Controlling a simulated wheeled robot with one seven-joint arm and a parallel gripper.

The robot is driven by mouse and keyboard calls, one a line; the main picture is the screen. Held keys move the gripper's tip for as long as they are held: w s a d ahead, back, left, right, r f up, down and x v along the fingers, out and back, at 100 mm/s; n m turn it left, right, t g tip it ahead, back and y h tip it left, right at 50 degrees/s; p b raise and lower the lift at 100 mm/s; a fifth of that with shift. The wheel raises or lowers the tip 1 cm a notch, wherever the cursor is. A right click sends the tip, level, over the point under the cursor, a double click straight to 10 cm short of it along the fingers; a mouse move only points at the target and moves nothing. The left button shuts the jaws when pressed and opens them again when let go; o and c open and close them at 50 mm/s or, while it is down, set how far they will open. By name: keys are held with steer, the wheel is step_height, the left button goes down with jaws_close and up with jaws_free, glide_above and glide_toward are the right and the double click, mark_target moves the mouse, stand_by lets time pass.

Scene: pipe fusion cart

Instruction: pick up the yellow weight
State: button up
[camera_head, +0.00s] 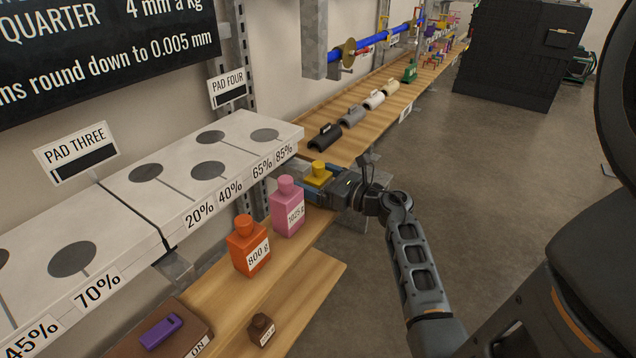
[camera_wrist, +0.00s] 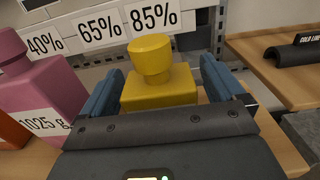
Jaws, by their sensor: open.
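The yellow weight (camera_head: 318,174) stands upright on the wooden shelf, to the right of the pink weight. In the wrist view the yellow weight (camera_wrist: 155,75) shows its round knob and block body. My gripper (camera_head: 320,183) is around it, with one blue finger on each side. In the wrist view my gripper (camera_wrist: 158,88) has its fingers spread, the left finger near the pink weight's side. Small gaps seem to show between the fingers and the yellow body. The lower part of the weight is hidden behind my gripper's body.
The pink weight (camera_head: 288,207), marked 1025 g, stands close on the left. A white pad ledge (camera_head: 180,210) overhangs behind. Dark and pale pipe saddles (camera_head: 325,137) lie on the farther shelf.

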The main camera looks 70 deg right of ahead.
steer(key=shift+w+d, duration=0.1)
steer(key=shift+w, duration=0.35)
steer(key=c, duration=1.3)
